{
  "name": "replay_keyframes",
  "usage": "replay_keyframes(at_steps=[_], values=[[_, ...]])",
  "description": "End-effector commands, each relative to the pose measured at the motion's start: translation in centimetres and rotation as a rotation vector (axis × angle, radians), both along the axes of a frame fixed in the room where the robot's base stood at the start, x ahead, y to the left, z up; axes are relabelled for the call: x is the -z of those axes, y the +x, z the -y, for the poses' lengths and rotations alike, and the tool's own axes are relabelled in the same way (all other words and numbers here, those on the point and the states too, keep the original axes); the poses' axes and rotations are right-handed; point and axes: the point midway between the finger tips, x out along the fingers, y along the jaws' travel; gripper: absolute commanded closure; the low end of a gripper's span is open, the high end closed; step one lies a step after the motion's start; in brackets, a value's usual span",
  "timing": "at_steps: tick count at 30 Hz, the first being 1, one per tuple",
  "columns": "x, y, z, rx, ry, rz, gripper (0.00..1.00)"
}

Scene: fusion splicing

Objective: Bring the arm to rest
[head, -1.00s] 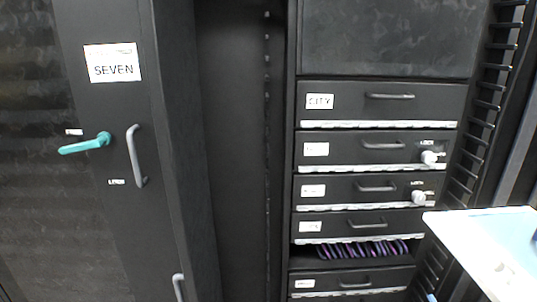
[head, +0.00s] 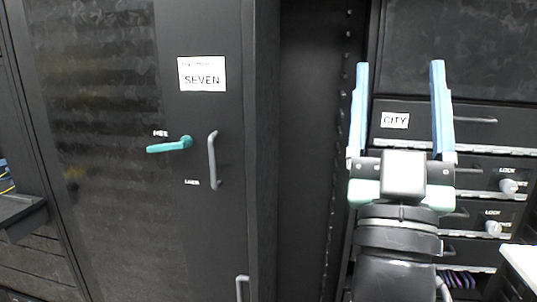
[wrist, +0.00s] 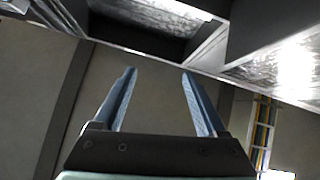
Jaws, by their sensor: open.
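My gripper (head: 401,115) is raised in front of the rack of drawers in the head view, its two blue fingers pointing up and spread wide apart. Nothing is between the fingers. The wrist view also shows my gripper (wrist: 158,88) open and empty, with ceiling panels beyond it. It appears apart from the rack, though the exact gap cannot be told.
A black cabinet door labelled SEVEN (head: 202,74) has a teal lever (head: 170,145) and a grey handle (head: 213,160). The CITY drawer (head: 475,121) and several others lie behind my arm. A white surface (head: 522,262) is at lower right.

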Motion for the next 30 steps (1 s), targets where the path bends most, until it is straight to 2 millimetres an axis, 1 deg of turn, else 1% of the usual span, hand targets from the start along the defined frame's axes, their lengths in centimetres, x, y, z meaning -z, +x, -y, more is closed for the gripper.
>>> replay_keyframes(at_steps=[1, 3, 5, 9, 11, 12, 13, 14, 19, 24, 27, 30], values=[[-1.6, -1.0, -2.6, -0.064, 0.029, 0.011, 0.26], [-2.9, -2.2, -5.4, -0.142, 0.062, 0.006, 0.26], [-3.8, -3.2, -7.7, -0.207, 0.081, -0.004, 0.26], [-5.3, -6.0, -12.5, -0.354, 0.097, -0.03, 0.26], [-5.7, -7.4, -14.4, -0.416, 0.095, -0.042, 0.26], [-6.3, -8.1, -15.4, -0.445, 0.091, -0.05, 0.26], [-7.4, -7.7, -14.9, -0.432, 0.092, -0.053, 0.26], [-8.1, -7.6, -14.8, -0.428, 0.093, -0.054, 0.26], [-11.4, -7.5, -14.8, -0.426, 0.094, -0.054, 0.26], [-15.5, -7.5, -14.8, -0.425, 0.093, -0.055, 0.26], [-17.4, -7.4, -14.8, -0.425, 0.093, -0.055, 0.26], [-18.5, -7.4, -14.8, -0.425, 0.093, -0.055, 0.26]])
